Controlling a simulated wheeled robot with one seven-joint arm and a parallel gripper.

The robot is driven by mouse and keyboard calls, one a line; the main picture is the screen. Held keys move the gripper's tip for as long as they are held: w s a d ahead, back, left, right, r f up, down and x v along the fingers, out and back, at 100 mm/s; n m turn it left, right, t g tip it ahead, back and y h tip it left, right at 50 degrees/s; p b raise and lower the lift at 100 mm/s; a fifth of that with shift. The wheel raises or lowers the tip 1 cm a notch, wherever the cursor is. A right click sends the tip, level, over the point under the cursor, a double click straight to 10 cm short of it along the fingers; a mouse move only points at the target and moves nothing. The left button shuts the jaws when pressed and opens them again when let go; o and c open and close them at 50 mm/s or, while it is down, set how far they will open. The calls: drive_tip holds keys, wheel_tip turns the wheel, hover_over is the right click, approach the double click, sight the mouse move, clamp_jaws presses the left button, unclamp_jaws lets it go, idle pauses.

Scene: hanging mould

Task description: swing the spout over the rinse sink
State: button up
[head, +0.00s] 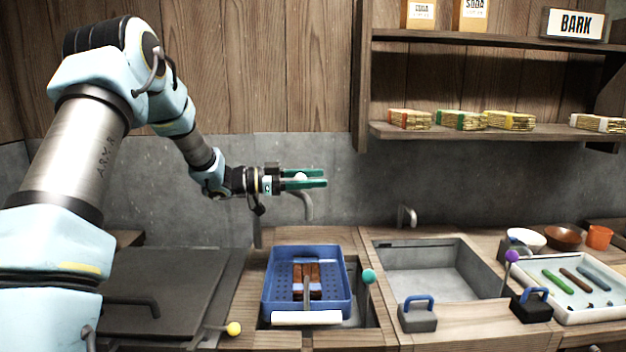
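A grey bent spout (307,208) stands at the back of the counter. Its outlet hangs behind the blue tray, over the left basin side. My gripper (306,179) is just above the spout, with its green fingers pointing right. A small white knob (300,177) shows between the two fingers. I cannot tell whether the fingers press on it or whether it joins the spout. An empty grey sink (440,285) is to the right and has no label; I take it for the rinse sink. The spout is left of this sink.
A blue perforated tray (345,300) with a brown mould sits in the left basin. A short tap (404,215) stands behind the sink. A shelf (480,133) hangs at upper right.

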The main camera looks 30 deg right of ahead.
drive_tip(key=shift+o, duration=0.8)
drive_tip(key=b+v, duration=0.3)
drive_tip(key=v, duration=0.7)
drive_tip(key=shift+a, duration=0.35)
drive_tip(key=shift+w, duration=0.2)
